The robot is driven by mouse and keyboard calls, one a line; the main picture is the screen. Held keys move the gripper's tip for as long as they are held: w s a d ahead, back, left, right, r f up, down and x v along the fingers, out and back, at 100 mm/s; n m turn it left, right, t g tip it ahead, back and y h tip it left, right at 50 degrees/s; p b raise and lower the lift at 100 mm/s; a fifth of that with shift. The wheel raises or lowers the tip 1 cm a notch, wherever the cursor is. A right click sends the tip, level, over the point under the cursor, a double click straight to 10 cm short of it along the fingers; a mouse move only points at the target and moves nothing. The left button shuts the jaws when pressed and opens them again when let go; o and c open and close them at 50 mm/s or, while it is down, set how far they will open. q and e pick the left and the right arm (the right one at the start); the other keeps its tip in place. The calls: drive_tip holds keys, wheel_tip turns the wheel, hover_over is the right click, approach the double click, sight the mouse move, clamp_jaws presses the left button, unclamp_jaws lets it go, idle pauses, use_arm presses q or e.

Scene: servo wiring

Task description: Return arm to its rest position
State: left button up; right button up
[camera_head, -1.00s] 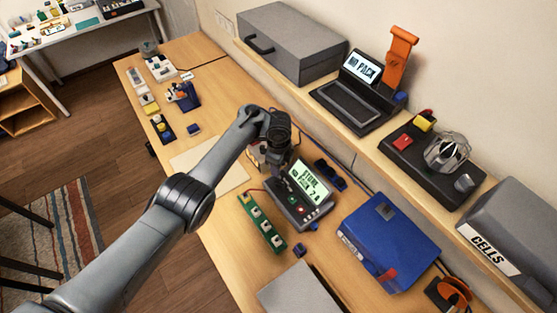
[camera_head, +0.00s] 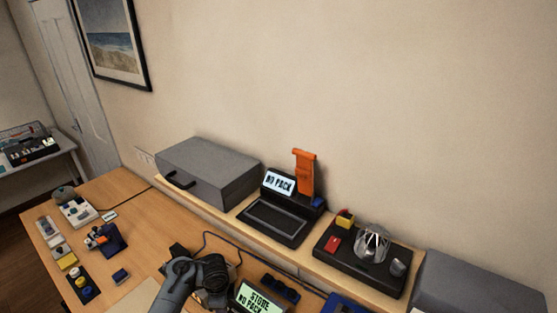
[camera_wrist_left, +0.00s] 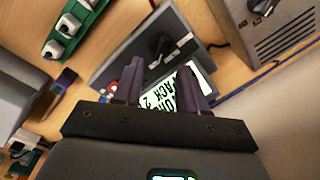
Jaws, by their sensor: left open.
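My left arm (camera_head: 176,288) comes in at the bottom of the head view, with its wrist near the device whose lit screen (camera_head: 260,299) shows text partly readable as "STORE NO PACK". In the left wrist view my left gripper (camera_wrist_left: 165,80) has its two dark fingers apart with nothing between them. The fingers point over the device (camera_wrist_left: 140,48) and partly cover its lit screen (camera_wrist_left: 172,92). Whether the fingers touch the device I cannot tell. In the head view the fingertips are hidden. My right gripper is in neither view.
A shelf along the wall holds a grey case (camera_head: 208,172), a "NO PACK" terminal (camera_head: 272,220) with an orange bracket (camera_head: 305,172), and a black tray (camera_head: 345,265). Small parts (camera_head: 104,238) stand on the bench's left. A green strip (camera_wrist_left: 75,22) lies near the device.

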use_arm(q)
drive_tip(key=s+n+t+p, duration=0.2)
drive_tip(key=s+n+p, duration=0.45)
drive_tip(key=s, duration=1.05)
drive_tip(key=s+a+r+n+p, duration=0.1)
drive_tip(key=s+r+n, duration=0.3)
drive_tip(key=s+r, duration=0.3)
drive_tip(key=s+a+r+n+p, duration=0.1)
drive_tip(key=s+a+r+n, duration=0.1)
drive_tip(key=s+r+n, duration=0.2)
drive_tip(key=s+r, duration=0.3)
drive_tip(key=s, duration=0.4)
drive_tip(key=shift+t, duration=0.4)
